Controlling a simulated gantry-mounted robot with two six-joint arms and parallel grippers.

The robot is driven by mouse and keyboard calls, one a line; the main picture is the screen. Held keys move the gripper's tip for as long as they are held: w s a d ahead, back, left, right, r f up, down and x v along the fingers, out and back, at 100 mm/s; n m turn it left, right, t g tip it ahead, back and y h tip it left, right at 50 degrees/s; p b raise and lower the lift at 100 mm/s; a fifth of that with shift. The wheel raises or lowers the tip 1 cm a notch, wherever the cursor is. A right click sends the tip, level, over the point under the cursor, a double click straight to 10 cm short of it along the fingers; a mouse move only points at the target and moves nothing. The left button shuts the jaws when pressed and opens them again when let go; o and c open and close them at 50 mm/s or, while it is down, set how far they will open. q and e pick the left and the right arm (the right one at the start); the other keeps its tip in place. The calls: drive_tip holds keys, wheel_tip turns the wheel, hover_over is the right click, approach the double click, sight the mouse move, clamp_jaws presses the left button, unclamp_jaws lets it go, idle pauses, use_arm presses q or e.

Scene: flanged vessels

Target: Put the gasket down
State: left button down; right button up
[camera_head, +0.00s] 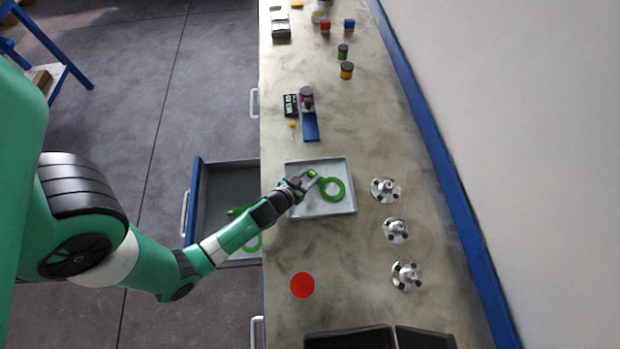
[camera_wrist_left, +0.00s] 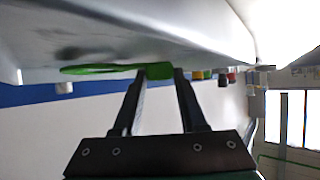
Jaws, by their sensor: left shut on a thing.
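The green gasket (camera_head: 342,190) is a flat ring with a tab, over the light grey tray (camera_head: 322,210) on the bench. My left gripper (camera_head: 312,177) is shut on the tab, at the ring's upper left. In the left wrist view the tab (camera_wrist_left: 159,71) sits between the two fingertips, and the ring shows nearly edge-on to the left, close to a pale grey surface. I cannot tell whether the gasket touches the tray floor. My right gripper is not in view.
Flanged metal parts (camera_head: 396,230) stand right of the tray. An open drawer (camera_head: 215,185) to the left holds more green pieces, partly behind my arm. A red disc (camera_head: 302,285) lies below the tray and a blue stand (camera_head: 310,128) above it. Dark panels (camera_head: 350,338) sit at the bottom.

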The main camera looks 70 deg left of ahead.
use_arm(q)
drive_tip(key=shift+s+d+f, duration=0.15)
drive_tip(key=shift+d+f, duration=0.05)
drive_tip(key=shift+f, duration=0.35)
drive_tip(key=shift+r, duration=0.15)
drive_tip(key=shift+c, duration=2.2)
unclamp_jaws()
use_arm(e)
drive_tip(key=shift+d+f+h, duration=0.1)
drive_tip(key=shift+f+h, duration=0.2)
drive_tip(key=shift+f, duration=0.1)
